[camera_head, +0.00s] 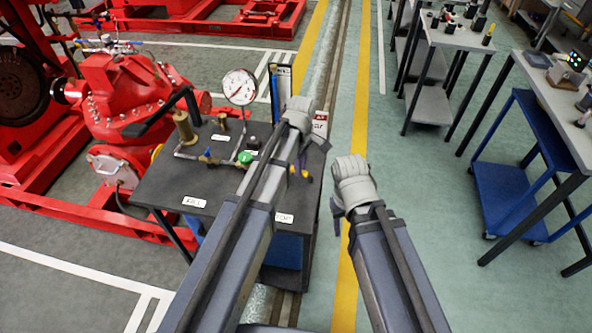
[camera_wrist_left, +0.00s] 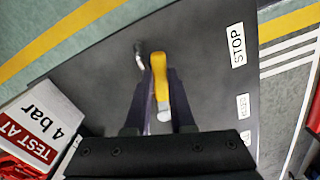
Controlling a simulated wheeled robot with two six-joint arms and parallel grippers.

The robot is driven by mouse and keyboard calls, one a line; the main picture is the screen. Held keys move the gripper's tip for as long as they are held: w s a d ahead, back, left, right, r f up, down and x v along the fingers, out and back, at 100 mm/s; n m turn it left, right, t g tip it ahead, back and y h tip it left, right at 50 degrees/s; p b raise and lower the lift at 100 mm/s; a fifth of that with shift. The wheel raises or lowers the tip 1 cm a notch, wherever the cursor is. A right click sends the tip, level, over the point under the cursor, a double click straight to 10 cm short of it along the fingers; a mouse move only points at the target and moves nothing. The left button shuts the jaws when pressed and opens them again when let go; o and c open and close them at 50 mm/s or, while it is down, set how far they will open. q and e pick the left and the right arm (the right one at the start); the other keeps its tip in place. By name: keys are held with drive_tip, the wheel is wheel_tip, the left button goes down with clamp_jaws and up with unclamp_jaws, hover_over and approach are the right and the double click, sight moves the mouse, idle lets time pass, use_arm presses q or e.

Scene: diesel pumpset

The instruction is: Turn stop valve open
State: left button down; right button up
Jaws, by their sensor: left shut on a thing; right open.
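The stop valve has a yellow lever handle (camera_wrist_left: 160,80), which lies between the two dark fingers of my left gripper (camera_wrist_left: 159,100) in the left wrist view. The gripper is shut on the handle. A white STOP label (camera_wrist_left: 237,45) lies on the dark bench top to the right of it. In the head view my left gripper (camera_head: 299,165) is over the right side of the bench, and my wrist and arm hide most of the valve. My right gripper (camera_head: 338,207) is open, to the right of the bench and apart from it; its fingers are mostly hidden.
The dark bench top (camera_head: 165,183) carries a pressure gauge (camera_head: 240,87), a green valve knob (camera_head: 245,158), a blue-handled valve (camera_head: 208,156) and brass fittings. A test sign (camera_wrist_left: 38,125) stands near the valve. Red pump machinery (camera_head: 125,95) is at left.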

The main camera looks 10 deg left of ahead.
use_arm(q)
drive_tip(key=shift+w+d+n, duration=0.15)
drive_tip(key=shift+w+n, duration=0.45)
drive_tip(key=shift+n, duration=0.3)
drive_tip(key=shift+w+d+n, duration=0.1)
drive_tip(key=shift+w+n, duration=0.45)
drive_tip(key=shift+n, duration=0.35)
drive_tip(key=c, duration=0.8)
unclamp_jaws()
drive_tip(key=shift+o, duration=0.2)
drive_tip(key=shift+r, duration=0.1)
wheel_tip(320, 180, up, 8)
drive_tip(key=p, duration=0.8)
drive_tip(key=shift+f, duration=0.2)
